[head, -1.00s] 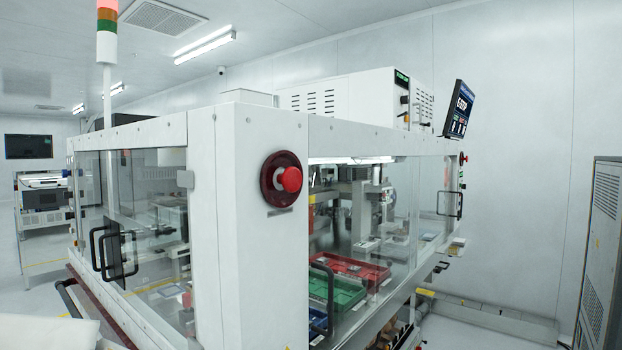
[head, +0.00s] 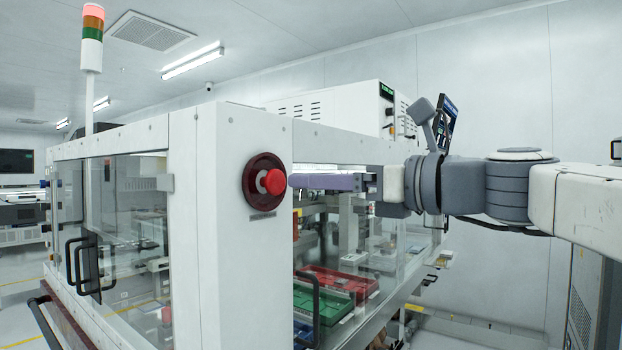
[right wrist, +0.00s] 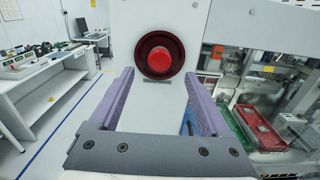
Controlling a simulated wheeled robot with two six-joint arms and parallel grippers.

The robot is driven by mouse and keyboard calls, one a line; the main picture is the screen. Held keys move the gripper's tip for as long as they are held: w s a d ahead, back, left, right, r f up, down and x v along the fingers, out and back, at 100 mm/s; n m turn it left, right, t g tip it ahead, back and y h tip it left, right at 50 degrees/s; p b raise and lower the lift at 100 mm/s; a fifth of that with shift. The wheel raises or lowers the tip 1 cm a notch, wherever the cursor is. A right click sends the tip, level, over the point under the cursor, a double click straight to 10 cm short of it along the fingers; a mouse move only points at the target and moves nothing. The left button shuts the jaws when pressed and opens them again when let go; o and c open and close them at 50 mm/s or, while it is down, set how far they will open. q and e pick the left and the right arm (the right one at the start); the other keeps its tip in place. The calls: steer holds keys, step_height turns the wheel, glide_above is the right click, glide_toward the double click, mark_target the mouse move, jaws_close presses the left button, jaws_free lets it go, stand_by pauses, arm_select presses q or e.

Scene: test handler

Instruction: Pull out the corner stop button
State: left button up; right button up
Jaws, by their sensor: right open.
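The red corner stop button (head: 273,182) sits on a dark red round base (head: 252,184) on the white corner post of the machine. In the right wrist view the button (right wrist: 160,59) is ahead of the fingertips, centred between them, inside its dark ring. My right gripper (head: 292,181) reaches in from the right in the head view, its purple fingers pointing at the button. In the right wrist view my right gripper (right wrist: 162,80) is open and empty, one finger on each side. Whether a fingertip touches the button cannot be told. My left gripper is not in view.
The white corner post (head: 240,270) stands between glass doors. A black door handle (head: 309,310) stands out below my right arm. Red (head: 340,281) and green (head: 322,304) trays lie behind the glass. A tilted monitor (head: 446,125) is behind my arm.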

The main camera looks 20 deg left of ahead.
steer(key=p+x, duration=0.2)
steer(key=x, duration=0.4)
steer(key=shift+a, duration=0.1)
steer(key=shift+w+a, duration=0.25)
steer(key=shift+a, duration=0.45)
jaws_close()
steer(key=shift+s+d+f, duration=0.1)
steer(key=shift+s+d, duration=0.05)
steer(key=shift+d, duration=0.35)
jaws_free()
steer(key=b, duration=0.4)
glide_toward(278, 180)
steer(key=v, duration=0.2)
steer(key=shift+d, duration=0.25)
